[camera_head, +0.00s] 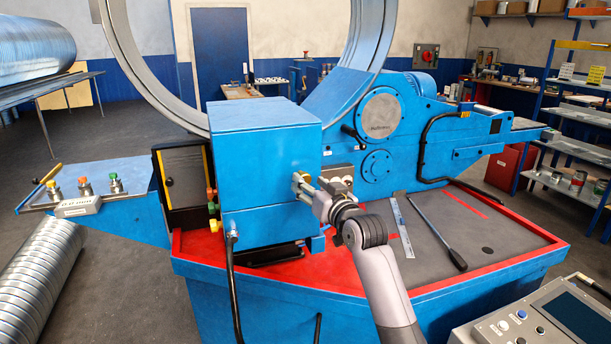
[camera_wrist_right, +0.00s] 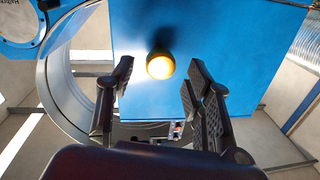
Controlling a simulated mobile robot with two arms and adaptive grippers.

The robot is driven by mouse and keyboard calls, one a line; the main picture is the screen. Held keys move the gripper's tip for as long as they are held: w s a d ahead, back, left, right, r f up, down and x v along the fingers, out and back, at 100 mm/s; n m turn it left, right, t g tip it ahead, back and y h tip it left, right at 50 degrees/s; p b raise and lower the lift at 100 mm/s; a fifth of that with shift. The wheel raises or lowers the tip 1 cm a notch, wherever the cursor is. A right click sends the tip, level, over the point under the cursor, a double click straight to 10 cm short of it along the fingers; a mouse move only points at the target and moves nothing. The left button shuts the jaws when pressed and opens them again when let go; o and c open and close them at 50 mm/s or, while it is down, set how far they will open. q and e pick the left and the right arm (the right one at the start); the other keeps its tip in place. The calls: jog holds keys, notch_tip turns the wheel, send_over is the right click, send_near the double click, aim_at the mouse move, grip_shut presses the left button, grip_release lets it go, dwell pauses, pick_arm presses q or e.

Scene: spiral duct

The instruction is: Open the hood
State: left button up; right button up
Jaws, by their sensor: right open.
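The hood (camera_head: 262,165) is a blue box-shaped cover on the machine, and it looks closed. Its blue face (camera_wrist_right: 215,35) fills the upper middle of the right wrist view. My right gripper (camera_head: 303,187) is at the right side of the hood, low down. In the right wrist view its fingers (camera_wrist_right: 158,78) are spread, one on each side of the knob, with gaps visible. My left gripper is not in view.
A large metal ring (camera_head: 118,55) rises behind the hood. A ruler (camera_head: 402,228) and a black-handled lever (camera_head: 438,231) lie on the red-edged table right of my arm. A button panel (camera_head: 85,195) is at left and a control console (camera_head: 530,318) at lower right.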

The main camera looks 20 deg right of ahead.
aim_at(306, 179)
jog(key=shift+w+a, duration=0.15)
jog(key=shift+w, duration=0.7)
jog(key=shift+w+a, duration=0.1)
jog(key=shift+w, duration=0.7)
jog(key=shift+c, duration=0.2)
grip_shut()
